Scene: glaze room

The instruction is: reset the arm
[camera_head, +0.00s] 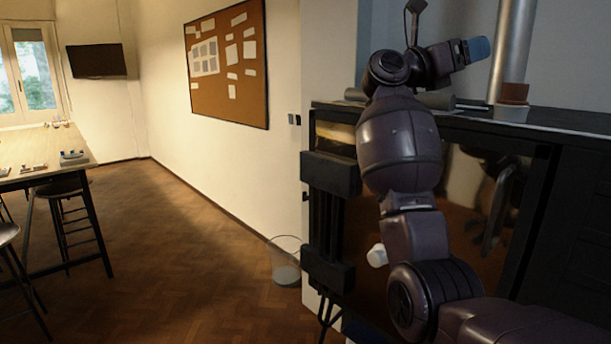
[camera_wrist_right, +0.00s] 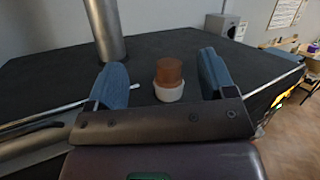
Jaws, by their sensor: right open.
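My right arm rises in front of the black cabinet-like unit in the head view, with its right gripper (camera_head: 476,49) above the unit's top. Only one blue finger shows clearly there. In the right wrist view the gripper (camera_wrist_right: 162,62) has its two blue fingers spread wide, with nothing held. A terracotta-coloured pot in a white cup-like base (camera_wrist_right: 169,91) stands on the dark top, seen in the gap between the fingers and apart from both. In the head view the pot (camera_head: 514,93) is lower right of the gripper. My left gripper is out of view.
The black unit's top (camera_head: 571,118) carries a vertical metal pipe (camera_head: 513,45) near the pot. A clear bin (camera_head: 285,265) stands on the floor by the wall. A table (camera_head: 40,150) with stools is at left. The wooden floor between is open.

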